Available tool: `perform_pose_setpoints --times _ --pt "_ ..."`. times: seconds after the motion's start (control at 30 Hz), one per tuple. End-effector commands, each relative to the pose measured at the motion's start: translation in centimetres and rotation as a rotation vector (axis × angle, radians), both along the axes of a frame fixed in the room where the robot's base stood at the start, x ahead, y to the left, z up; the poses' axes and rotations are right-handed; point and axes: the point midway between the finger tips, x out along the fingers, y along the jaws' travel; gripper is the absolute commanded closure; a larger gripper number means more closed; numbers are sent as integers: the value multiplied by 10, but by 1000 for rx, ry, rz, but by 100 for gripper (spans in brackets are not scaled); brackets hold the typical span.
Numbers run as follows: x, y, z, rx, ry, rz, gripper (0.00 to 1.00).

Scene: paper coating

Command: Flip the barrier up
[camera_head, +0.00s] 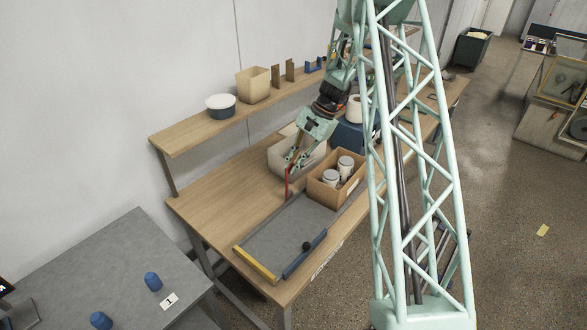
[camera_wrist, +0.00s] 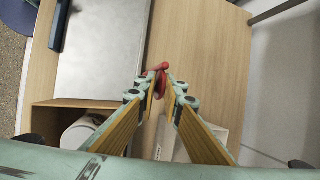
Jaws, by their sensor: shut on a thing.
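A thin red bar (camera_head: 287,184) stands upright at the back edge of the grey plate (camera_head: 285,228) on the wooden bench; it looks like the barrier. My gripper (camera_head: 291,160) points down at its top. In the wrist view my gripper (camera_wrist: 160,88) has its tips closed around the red bar (camera_wrist: 162,68), whose rounded end pokes out past the tips. The fingers hide part of it. The plate has a yellow strip (camera_head: 254,264) on its left edge and a blue bar (camera_head: 304,254) with a black knob on its front right edge.
A wooden box (camera_head: 334,178) with white jars stands close to my gripper's right. A white bin (camera_head: 284,152) is behind it. A shelf (camera_head: 192,131) with a bowl and holders runs along the wall. The bench left of the plate is clear.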

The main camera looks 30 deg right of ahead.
Motion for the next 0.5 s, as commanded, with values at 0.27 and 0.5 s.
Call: perform_pose_setpoints --times 0.27,0.5 --pt "6 1 -2 0 -2 -2 100" --pt "7 2 -2 -1 -3 -2 100"
